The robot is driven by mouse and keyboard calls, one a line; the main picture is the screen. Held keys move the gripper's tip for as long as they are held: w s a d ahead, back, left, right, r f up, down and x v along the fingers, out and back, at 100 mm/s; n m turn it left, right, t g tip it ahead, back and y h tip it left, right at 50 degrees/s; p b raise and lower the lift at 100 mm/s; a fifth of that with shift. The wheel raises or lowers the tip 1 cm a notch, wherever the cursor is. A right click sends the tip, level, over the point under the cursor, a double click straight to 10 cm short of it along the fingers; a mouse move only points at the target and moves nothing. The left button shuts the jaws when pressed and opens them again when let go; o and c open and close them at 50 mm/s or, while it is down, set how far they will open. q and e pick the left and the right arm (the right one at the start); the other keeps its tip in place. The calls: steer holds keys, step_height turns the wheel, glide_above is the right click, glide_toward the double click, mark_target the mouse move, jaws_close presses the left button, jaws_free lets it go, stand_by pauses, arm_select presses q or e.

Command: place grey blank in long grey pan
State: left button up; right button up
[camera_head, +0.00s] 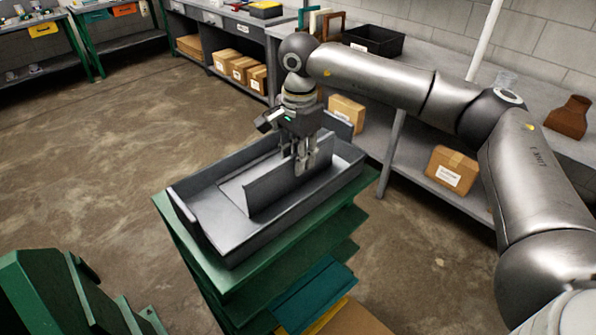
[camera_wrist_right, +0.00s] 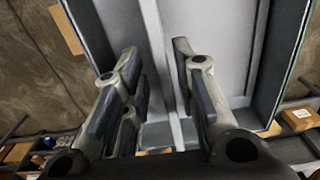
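The long grey pan (camera_head: 230,247) sits on top of a green shelf unit; its walls also show in the wrist view (camera_wrist_right: 286,40). The grey blank (camera_head: 264,193) is inside the pan, with a thin upright panel running lengthwise and a paler flat strip beside its foot. In the wrist view its narrow edge (camera_wrist_right: 157,45) runs between the fingers. My right gripper (camera_head: 306,155) is over the blank's far right end, with its fingers on either side of the upright panel. The fingers look apart, with a gap visible on the left side. My left gripper is out of view.
The green shelf unit (camera_head: 330,222) stands in open concrete floor. A grey workbench (camera_head: 409,120) with cardboard boxes (camera_head: 452,170) below it runs behind my right arm. A black bin (camera_head: 373,40) stands on it. Green metal parts (camera_head: 50,290) are at lower left.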

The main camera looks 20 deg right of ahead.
step_height(320, 180, up, 8)
steer(key=b, duration=0.2)
steer(key=shift+r, duration=0.15)
steer(key=shift+s, duration=0.1)
